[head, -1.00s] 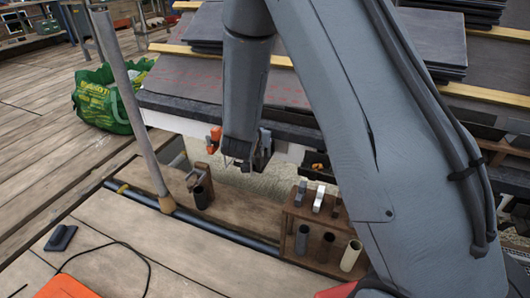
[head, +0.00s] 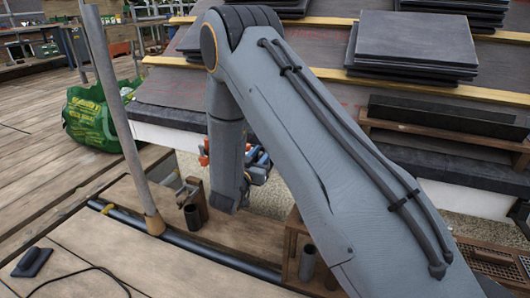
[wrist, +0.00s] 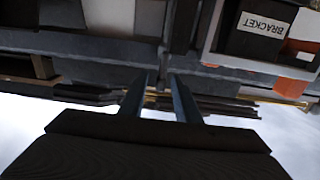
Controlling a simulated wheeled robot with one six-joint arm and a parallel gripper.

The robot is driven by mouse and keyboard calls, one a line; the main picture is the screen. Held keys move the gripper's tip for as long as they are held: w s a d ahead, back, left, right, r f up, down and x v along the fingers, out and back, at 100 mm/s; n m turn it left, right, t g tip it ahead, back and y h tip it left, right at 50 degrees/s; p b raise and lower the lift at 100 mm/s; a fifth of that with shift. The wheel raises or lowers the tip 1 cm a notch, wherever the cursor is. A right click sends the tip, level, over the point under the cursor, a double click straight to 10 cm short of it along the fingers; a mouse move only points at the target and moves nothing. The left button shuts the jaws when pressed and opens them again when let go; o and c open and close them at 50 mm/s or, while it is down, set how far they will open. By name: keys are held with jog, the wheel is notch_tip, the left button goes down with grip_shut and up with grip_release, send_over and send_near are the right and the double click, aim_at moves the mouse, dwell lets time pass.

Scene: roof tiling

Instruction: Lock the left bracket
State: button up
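An orange-red piece (head: 203,157), which may be the left bracket, shows at the roof's lower edge, left of my arm in the head view. My gripper (head: 259,167) is just right of it, mostly hidden behind my arm. In the wrist view, the two fingers of my gripper (wrist: 158,96) stand apart with nothing seen between them. An upside-down label reading BRACKET (wrist: 263,24) is on a dark box at upper right, apart from the fingers. An orange part (wrist: 291,86) lies below that label. Whether the bracket is locked cannot be told.
A grey post (head: 118,120) stands left of my arm. A wooden holder with a dark cup (head: 193,214) sits on the plank beside it. Slate stacks (head: 413,42) lie on the roof. A green bag (head: 95,118) stands at left. My arm hides much of the tool rack (head: 290,245).

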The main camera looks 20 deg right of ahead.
aim_at(262, 152)
jog(key=shift+b+x, duration=0.5)
jog(key=shift+x, duration=1.25)
grip_shut()
